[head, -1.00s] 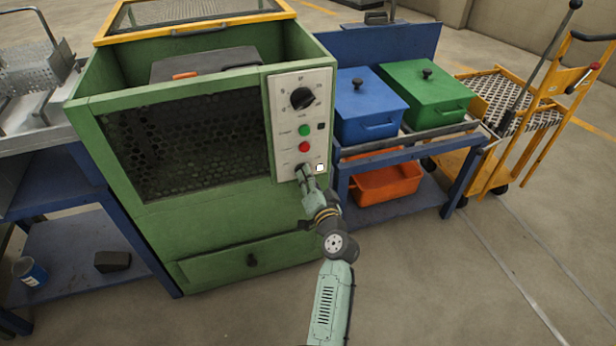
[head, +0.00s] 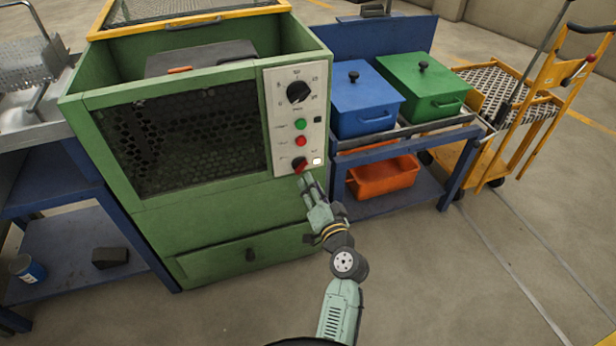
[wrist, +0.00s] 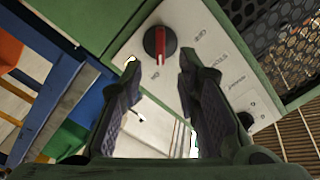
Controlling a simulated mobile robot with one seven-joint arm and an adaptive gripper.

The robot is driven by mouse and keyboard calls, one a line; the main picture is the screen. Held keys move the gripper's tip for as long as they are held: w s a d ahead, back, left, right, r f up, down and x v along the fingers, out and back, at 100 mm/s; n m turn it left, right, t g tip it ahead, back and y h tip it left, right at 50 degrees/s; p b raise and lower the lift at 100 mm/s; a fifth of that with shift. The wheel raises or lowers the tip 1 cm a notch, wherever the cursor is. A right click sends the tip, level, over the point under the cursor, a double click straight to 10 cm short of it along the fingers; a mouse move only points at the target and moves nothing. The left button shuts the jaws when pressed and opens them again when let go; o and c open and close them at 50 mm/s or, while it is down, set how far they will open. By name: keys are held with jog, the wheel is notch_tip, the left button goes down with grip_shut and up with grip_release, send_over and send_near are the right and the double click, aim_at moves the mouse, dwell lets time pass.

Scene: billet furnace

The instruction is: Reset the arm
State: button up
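My gripper (head: 307,184) is just below the furnace's control panel (head: 283,130) in the head view, with my arm reaching up from the bottom. In the wrist view its two dark fingers (wrist: 158,72) stand apart with nothing held between them. The lowest knob (head: 299,165), dark with a red pointer bar, is just above the fingertips. It also shows beyond the fingers in the wrist view (wrist: 160,43), apart from them. A small white lit square (head: 317,161) is to its right.
The green furnace (head: 200,225) has a mesh front window and a drawer below. Blue (head: 365,108) and green (head: 425,85) lidded boxes and an orange bin (head: 383,180) are on the blue cart to the right. A yellow trolley (head: 540,105) stands further right. Floor in front is clear.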

jog(key=shift+s+d, duration=0.15)
jog(key=shift+s, duration=0.35)
